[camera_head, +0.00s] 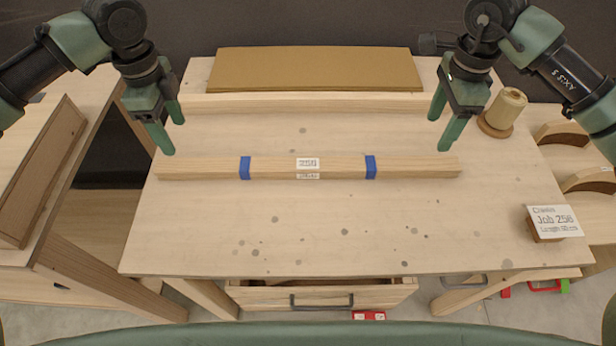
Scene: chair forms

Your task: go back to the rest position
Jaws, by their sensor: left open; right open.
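My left gripper (174,138) is open and empty above the left end of a long wooden bar on the table. My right gripper (440,130) is open and empty above and behind the bar's right end. The wooden bar (210,168) lies left to right across the workbench (330,225), with two blue bands around it and a white label in the middle. Neither gripper holds the bar.
A brown board (315,70) lies at the back behind a pale wooden rail (300,102). A twine spool (507,108) stands at the back right, a job card (553,221) at the front right. Curved wooden parts (587,180) lie at far right. A drawer (320,296) is below the front edge.

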